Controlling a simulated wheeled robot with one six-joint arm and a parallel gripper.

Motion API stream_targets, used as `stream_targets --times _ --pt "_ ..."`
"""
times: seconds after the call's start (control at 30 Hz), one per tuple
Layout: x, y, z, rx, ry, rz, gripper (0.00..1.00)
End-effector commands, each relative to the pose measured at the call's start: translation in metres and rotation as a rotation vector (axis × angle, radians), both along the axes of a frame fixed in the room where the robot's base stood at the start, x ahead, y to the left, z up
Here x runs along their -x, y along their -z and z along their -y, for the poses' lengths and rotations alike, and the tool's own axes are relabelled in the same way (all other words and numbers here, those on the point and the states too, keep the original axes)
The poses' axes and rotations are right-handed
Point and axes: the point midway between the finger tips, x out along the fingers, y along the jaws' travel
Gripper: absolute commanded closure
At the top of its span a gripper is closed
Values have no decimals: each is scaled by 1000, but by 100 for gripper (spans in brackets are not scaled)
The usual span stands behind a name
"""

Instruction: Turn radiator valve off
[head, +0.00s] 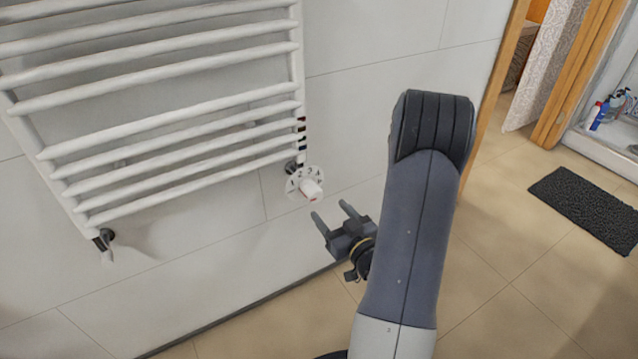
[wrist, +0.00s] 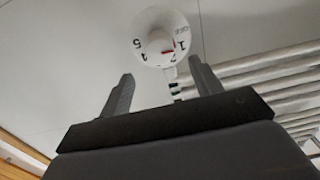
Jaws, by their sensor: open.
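The radiator valve (head: 311,188) is a white knob with a numbered dial, low at the right end of the white towel radiator (head: 170,125). In the wrist view the valve (wrist: 160,38) faces me, with digits 1, 2 and 5 readable and a red mark at the right of its hub. My gripper (head: 331,212) is open and empty, to the right of and below the valve in the head view, apart from it. In the wrist view the fingers of my gripper (wrist: 160,78) stand either side of the picture's middle, with the valve beyond and between their tips.
The tiled wall (head: 230,240) is close behind the radiator. A second fitting (head: 104,240) is at the radiator's lower left. Open tiled floor (head: 500,270) lies to the right, with a dark mat (head: 588,208) and a wooden door frame (head: 490,95) further back.

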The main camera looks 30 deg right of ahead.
Motion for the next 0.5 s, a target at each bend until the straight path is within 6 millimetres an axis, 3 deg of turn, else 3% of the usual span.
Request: stream_targets --times 0.3,0.5 --pt "-58 1 -4 2 -5 2 39" --pt "-86 1 -4 0 -2 1 39"
